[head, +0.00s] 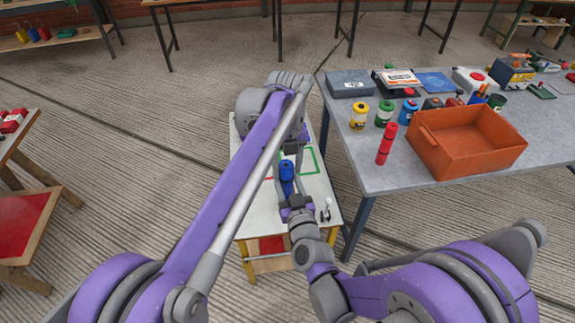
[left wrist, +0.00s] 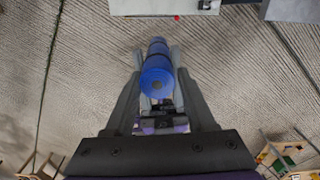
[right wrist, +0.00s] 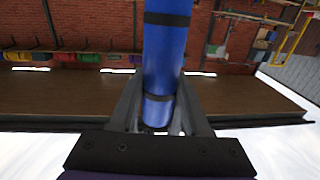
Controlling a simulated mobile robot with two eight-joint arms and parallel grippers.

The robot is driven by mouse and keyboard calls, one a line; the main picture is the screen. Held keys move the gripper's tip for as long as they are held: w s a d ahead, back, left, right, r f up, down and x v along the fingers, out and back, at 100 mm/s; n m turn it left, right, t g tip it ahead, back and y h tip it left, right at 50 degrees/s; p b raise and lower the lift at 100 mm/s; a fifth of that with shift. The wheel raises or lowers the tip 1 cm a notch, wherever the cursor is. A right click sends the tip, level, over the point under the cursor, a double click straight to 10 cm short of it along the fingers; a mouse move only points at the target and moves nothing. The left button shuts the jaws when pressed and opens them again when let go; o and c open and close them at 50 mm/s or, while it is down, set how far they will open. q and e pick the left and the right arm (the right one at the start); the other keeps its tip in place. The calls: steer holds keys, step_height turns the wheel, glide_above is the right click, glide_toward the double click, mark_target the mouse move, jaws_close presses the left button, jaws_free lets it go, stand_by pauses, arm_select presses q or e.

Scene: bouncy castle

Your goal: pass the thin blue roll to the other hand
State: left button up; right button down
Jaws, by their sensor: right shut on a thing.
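The thin blue roll (head: 287,172) is upright in the head view, above the small white table. My right gripper (head: 291,198) is shut on its lower part. In the right wrist view the roll (right wrist: 166,55), with dark bands, rises from between the fingers (right wrist: 160,115). My left gripper (head: 290,150) is at the roll's upper part, partly hidden behind my left arm. In the left wrist view its fingers (left wrist: 158,62) stand on either side of the roll (left wrist: 157,75), looking open with slight gaps. Whether either finger touches it is hard to tell.
The small white table (head: 314,187) has coloured outlines and a small metallic item. At right, a grey table (head: 375,178) holds an orange bin (head: 468,150), a red roll (head: 386,144), several jars and a grey box (head: 350,84). A wooden table (head: 20,195) is at left.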

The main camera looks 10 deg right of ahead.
arm_select(q)
steer(key=shift+d, duration=0.1)
jaws_close()
arm_select(e)
steer(key=shift+a, duration=0.1)
steer(key=shift+c, duration=1.4)
jaws_free()
steer(key=s+f+n+g+y, duration=0.1)
steer(key=s+n+g+y, duration=0.15)
steer(key=s, duration=0.85)
steer(key=s+d+f+m+g+h, duration=0.3)
steer(key=s+d+f+g+h, duration=0.1)
steer(key=s+d+g, duration=0.6)
steer(key=s+f, duration=0.1)
steer(key=s, duration=0.1)
steer(key=shift+s+m, duration=0.35)
